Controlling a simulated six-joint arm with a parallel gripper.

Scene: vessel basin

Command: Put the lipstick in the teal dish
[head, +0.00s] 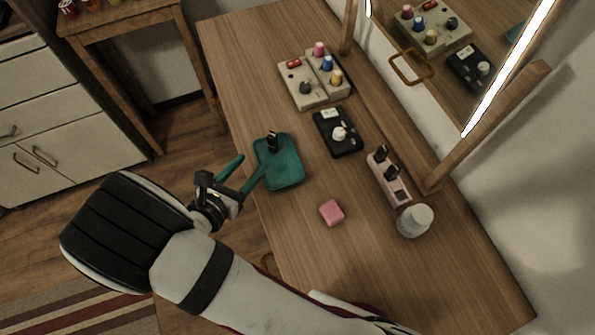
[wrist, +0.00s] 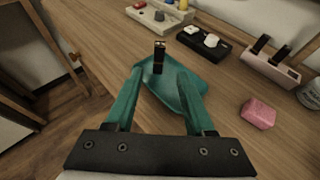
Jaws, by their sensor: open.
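The teal dish (head: 285,171) lies on the wooden table near its left edge. A black lipstick with a thin gold band (head: 272,142) stands upright in it, towards the far end. In the wrist view the lipstick (wrist: 159,58) shows beyond my fingertips, with the dish (wrist: 168,98) around its base. My gripper (head: 251,165) is open and empty, its teal fingers reaching over the near left edge of the dish. The wrist view shows the two fingers (wrist: 161,80) spread apart, with the lipstick clear of both.
A pink holder (head: 399,196) with two dark lipsticks, a white jar (head: 414,221) and a pink block (head: 331,212) stand to the right. The mirror frame (head: 484,125) bounds the right side.

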